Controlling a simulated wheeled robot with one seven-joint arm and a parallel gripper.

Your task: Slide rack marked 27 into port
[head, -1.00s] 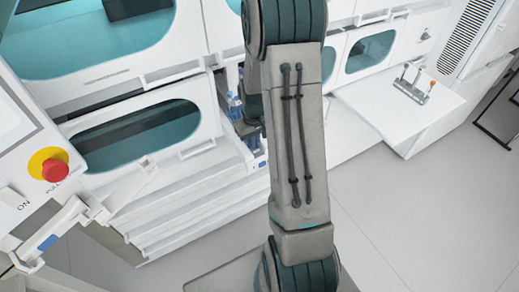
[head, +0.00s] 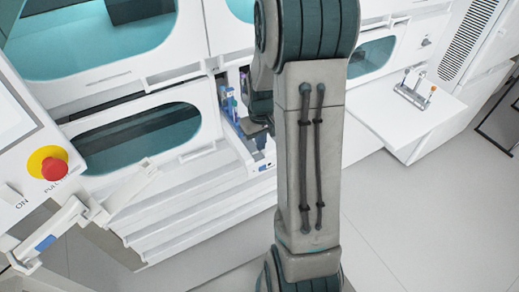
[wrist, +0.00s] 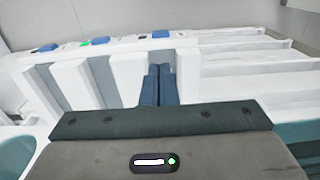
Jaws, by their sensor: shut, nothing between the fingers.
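A rack with blue and purple tubes (head: 230,105) stands in the narrow opening between the white panels in the head view. It is partly hidden by my arm, and I cannot read a number on it. My gripper (head: 262,138) is just right of these tubes; I cannot tell whether it touches the rack. In the wrist view my gripper (wrist: 160,70) shows two dark blue fingers side by side, shut and empty. They point along white parallel lanes (wrist: 115,75) with grey gaps. I cannot tell which lane end is the port.
White lane ends with blue tabs (wrist: 100,40) and a green light (wrist: 86,43) lie beyond the fingers. A panel with a red emergency button (head: 54,168) stands at the left. A white shelf (head: 400,115) at the right holds a small rack (head: 412,95). The floor at lower right is clear.

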